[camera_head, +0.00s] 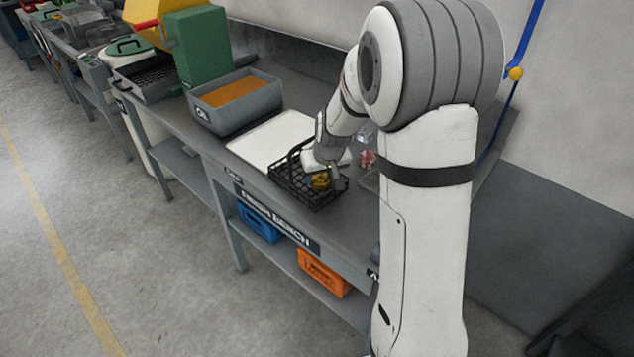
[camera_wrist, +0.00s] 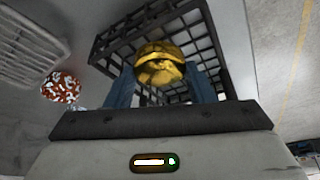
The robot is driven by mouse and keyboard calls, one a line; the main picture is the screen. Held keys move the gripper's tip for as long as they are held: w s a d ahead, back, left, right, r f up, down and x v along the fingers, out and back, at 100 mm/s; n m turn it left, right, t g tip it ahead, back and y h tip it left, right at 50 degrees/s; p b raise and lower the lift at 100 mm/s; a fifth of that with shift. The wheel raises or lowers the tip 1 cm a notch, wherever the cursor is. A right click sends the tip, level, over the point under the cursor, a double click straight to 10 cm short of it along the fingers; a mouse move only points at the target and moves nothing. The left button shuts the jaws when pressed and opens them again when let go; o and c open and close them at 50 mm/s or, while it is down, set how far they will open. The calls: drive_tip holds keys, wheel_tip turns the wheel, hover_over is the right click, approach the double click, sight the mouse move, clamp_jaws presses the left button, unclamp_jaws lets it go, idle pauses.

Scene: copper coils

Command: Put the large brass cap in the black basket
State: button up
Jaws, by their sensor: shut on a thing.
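The large brass cap (camera_head: 320,181) is a shiny gold piece at the black basket, and it also shows in the wrist view (camera_wrist: 158,66). My gripper (camera_head: 330,180) is shut on it, with a blue-grey finger on either side in the wrist view. The black basket (camera_head: 294,192) is an open wire-grid basket on the bench. The cap is over or inside the basket; I cannot tell whether it touches the bottom. In the wrist view the basket grid (camera_wrist: 116,46) shows behind and around the cap. My arm hides part of the basket's far right side.
A white mat or tray (camera_head: 262,142) lies left of the basket. A grey bin with orange contents (camera_head: 240,108) stands farther left. A red-and-white speckled thing (camera_head: 367,159) lies right of the basket, also in the wrist view (camera_wrist: 61,87). Blue (camera_head: 259,222) and orange (camera_head: 323,274) crates sit below.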

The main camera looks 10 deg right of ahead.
sight(322, 180)
drive_tip(key=shift+f, duration=1.6)
drive_tip(key=o, duration=1.1)
drive_tip(key=shift+s, duration=0.1)
drive_tip(key=shift+s+r, duration=0.1)
drive_tip(key=shift+r, duration=0.5)
drive_tip(key=v, duration=1.1)
drive_tip(key=s+r, duration=0.1)
drive_tip(key=s, duration=0.6)
drive_tip(key=s+r+g, duration=0.1)
drive_tip(key=s, duration=0.7)
drive_tip(key=s+a+m+g, duration=0.1)
drive_tip(key=s, duration=0.7)
drive_tip(key=shift+s+a+r, duration=0.1)
drive_tip(key=shift+a+r, duration=0.05)
drive_tip(key=shift+r, duration=0.25)
